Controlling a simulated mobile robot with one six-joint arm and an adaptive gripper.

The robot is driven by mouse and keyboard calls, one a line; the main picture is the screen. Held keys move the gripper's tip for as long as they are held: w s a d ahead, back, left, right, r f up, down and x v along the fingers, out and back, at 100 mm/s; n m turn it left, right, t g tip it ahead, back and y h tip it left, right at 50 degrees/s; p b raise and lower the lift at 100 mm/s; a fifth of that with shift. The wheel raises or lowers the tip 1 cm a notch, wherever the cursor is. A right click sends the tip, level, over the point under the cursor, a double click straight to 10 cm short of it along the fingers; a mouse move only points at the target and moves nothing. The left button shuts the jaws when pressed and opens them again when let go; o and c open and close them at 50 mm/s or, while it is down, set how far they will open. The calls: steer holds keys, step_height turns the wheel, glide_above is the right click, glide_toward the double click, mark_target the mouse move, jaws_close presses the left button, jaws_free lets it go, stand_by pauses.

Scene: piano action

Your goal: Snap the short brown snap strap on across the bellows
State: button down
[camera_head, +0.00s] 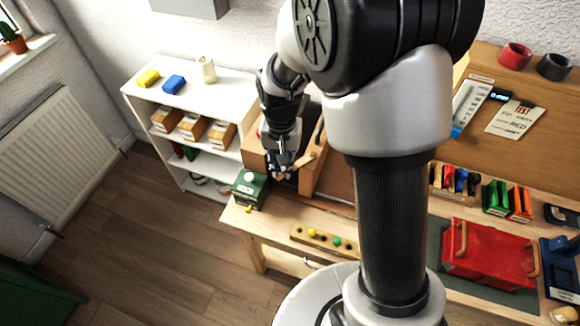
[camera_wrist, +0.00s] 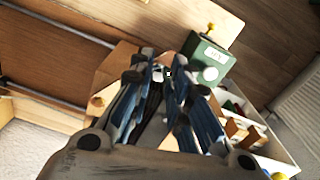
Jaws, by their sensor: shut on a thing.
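My gripper (camera_head: 282,172) points down at the front of a light wooden case (camera_head: 312,178), beside a green box (camera_head: 250,188). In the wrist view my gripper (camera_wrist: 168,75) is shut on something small. The fingers hide most of it, so I cannot tell its shape or colour. A brown surface (camera_wrist: 117,62) shows beside the fingers, but I cannot tell whether it is part of the case or a strap. I cannot pick out the short brown snap strap or the bellows for certain. A red box (camera_head: 490,250) with two tan handle-like bands lies on the right of the bench.
A wooden block with coloured pegs (camera_head: 323,239) lies near the bench's front edge. A white shelf (camera_head: 205,90) with small wooden boxes stands left. Colored tool holders (camera_head: 505,200) stand at the right. The green box also shows close to the fingers in the wrist view (camera_wrist: 207,62).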

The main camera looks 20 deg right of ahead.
steer(key=w+m+p, duration=0.1)
steer(key=w+m, duration=0.3)
steer(key=w+m+p, duration=0.1)
steer(key=w+m, duration=0.2)
steer(key=m, duration=0.1)
steer(key=shift+w+d+m, duration=0.1)
steer(key=shift+w+m, duration=0.25)
steer(key=shift+m, duration=0.05)
steer(key=shift+w+d+m+p, duration=0.25)
steer(key=shift+w+m, duration=0.2)
steer(key=shift+m, duration=0.25)
steer(key=shift+w+d+m+p, duration=0.1)
steer(key=shift+w+d+m, duration=0.3)
steer(key=shift+m, duration=0.3)
steer(key=shift+w+a, duration=0.1)
steer(key=c, duration=1.5)
jaws_free()
steer(key=shift+r, duration=0.1)
step_height(320, 180, up, 12)
steer(key=shift+f, duration=0.1)
